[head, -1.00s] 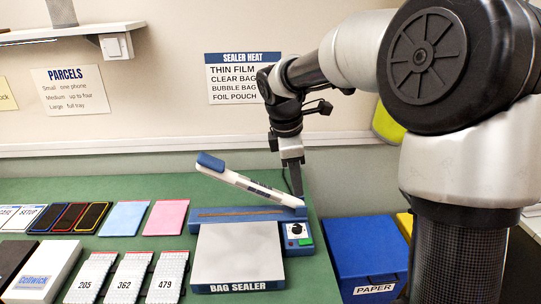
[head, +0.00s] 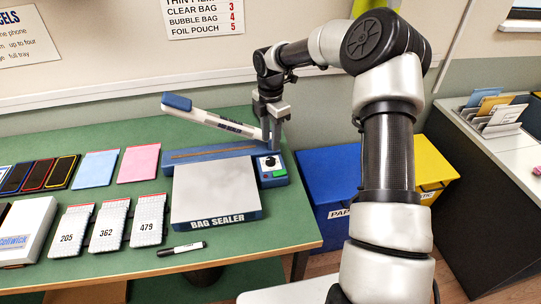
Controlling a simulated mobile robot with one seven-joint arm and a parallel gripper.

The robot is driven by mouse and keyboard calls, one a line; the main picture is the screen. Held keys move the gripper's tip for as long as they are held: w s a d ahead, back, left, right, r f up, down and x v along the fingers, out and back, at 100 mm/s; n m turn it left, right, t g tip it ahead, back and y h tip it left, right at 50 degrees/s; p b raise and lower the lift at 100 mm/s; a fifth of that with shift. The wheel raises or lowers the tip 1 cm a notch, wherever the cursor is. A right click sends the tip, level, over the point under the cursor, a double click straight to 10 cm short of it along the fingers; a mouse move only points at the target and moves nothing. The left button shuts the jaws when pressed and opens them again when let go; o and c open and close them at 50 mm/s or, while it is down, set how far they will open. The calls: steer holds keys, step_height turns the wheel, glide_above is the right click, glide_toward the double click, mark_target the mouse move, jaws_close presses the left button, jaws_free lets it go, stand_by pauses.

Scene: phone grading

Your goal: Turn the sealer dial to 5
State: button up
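The bag sealer (head: 216,192) stands at the right end of the green table, with a blue base, a grey plate and its white arm with blue handle (head: 212,116) raised. Its dial (head: 269,161) is a small dark knob on the panel at the right, above a green switch (head: 279,173). The dial's setting is too small to read. My gripper (head: 272,146) points down just above the dial, with its two fingers apart. I cannot tell whether they touch the knob. The wall sign (head: 204,20) lists clear bag 3, bubble bag 4, foil pouch 5; its top is cut off.
Phones, blue and pink pads, numbered packs (head: 107,226) and a white box lie to the left. A marker (head: 182,249) lies in front of the sealer. Blue (head: 325,180) and yellow bins stand right of the table.

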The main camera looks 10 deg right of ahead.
mark_target(271, 159)
step_height(271, 159, down, 8)
steer(key=shift+f, duration=0.1)
steer(key=shift+c, duration=0.3)
steer(key=c, duration=0.7)
